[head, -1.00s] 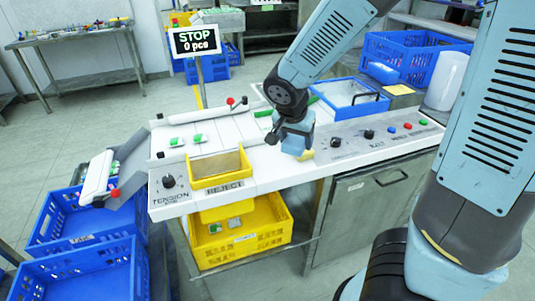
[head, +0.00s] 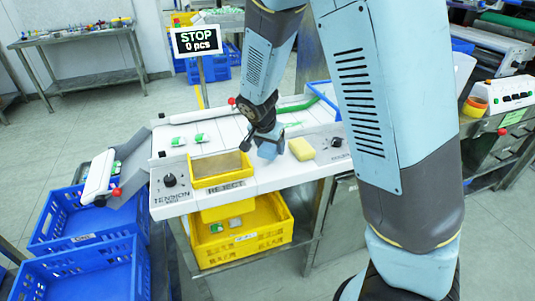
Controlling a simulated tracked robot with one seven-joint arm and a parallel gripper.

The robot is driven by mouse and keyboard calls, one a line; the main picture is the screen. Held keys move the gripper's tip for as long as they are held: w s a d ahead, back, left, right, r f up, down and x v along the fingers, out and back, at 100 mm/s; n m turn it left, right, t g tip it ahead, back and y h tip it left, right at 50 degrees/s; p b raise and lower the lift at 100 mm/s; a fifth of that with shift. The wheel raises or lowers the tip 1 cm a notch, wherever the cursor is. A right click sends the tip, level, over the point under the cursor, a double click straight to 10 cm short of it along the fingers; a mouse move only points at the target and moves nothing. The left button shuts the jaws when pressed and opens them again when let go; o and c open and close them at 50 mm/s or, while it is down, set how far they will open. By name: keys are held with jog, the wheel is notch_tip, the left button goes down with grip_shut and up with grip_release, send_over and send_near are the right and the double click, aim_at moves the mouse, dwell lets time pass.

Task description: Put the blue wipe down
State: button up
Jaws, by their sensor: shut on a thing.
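My gripper (head: 262,136) is over the white worktop, near its front edge and to the right of the yellow reject tray (head: 222,169). It is shut on the blue wipe (head: 270,147), a small light-blue piece at its tip. The wipe shows just left of a yellow sponge (head: 302,149), with a small gap between them. I cannot tell whether the wipe touches the worktop.
The white worktop (head: 250,185) has a tension knob (head: 170,181) at left and green-and-white pieces (head: 178,141) on the belt. A stop sign (head: 198,40) stands behind. A yellow crate (head: 237,236) is below; blue crates (head: 85,265) are at lower left.

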jog(key=shift+w+a+f, duration=0.15)
jog(key=shift+w+f, duration=0.05)
jog(key=shift+f, duration=1.7)
jog(key=o, duration=0.9)
jog(key=shift+o, duration=0.2)
jog(key=shift+a+r, duration=0.1)
